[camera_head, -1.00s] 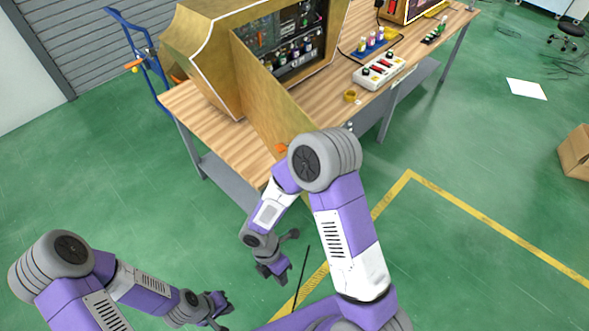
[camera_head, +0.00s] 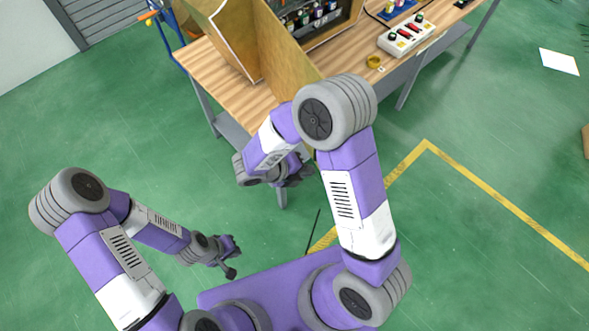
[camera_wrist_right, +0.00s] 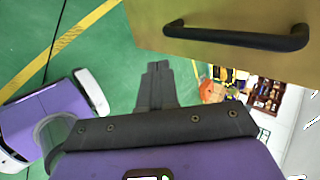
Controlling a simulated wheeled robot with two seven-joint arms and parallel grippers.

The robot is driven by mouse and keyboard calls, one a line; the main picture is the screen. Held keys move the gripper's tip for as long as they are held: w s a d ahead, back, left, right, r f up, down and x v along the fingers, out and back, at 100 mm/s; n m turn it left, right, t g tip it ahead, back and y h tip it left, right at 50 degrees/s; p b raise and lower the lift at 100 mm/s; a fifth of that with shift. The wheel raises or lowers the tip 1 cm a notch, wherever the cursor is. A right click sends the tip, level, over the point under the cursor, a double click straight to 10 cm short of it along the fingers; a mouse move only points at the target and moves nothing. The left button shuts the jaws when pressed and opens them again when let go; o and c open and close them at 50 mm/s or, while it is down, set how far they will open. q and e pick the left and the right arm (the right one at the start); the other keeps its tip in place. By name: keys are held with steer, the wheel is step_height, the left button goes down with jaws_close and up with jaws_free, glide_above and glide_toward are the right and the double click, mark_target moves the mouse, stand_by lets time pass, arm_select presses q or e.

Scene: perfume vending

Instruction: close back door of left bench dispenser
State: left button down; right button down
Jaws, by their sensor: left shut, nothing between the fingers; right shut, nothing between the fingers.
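The left bench dispenser (camera_head: 228,35) is a wooden box on the bench, cut off by the top edge in the head view. Its back door (camera_head: 283,55) is a wooden panel that stands open, swung out from the lit interior with bottles. In the right wrist view the door panel (camera_wrist_right: 200,42) fills the upper right, with a black bar handle (camera_wrist_right: 236,36). My right gripper (camera_head: 300,172) is below the door's near end in the head view. Its shut fingers (camera_wrist_right: 157,72) are empty, below and left of the handle. My left gripper (camera_head: 232,260) is shut, low over the floor.
The wooden bench (camera_head: 208,72) runs along the top of the head view. Green floor in front is open.

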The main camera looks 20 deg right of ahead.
steer(key=shift+w+d+f, duration=0.1)
steer(key=shift+d+f, duration=0.1)
steer(key=shift+d, duration=0.65)
steer(key=shift+w+d+f, duration=0.1)
steer(key=shift+d+f, duration=0.05)
steer(key=shift+d, duration=0.75)
steer(key=shift+w+d+f, duration=0.1)
steer(key=shift+d+f, duration=0.1)
steer(key=shift+d, duration=0.65)
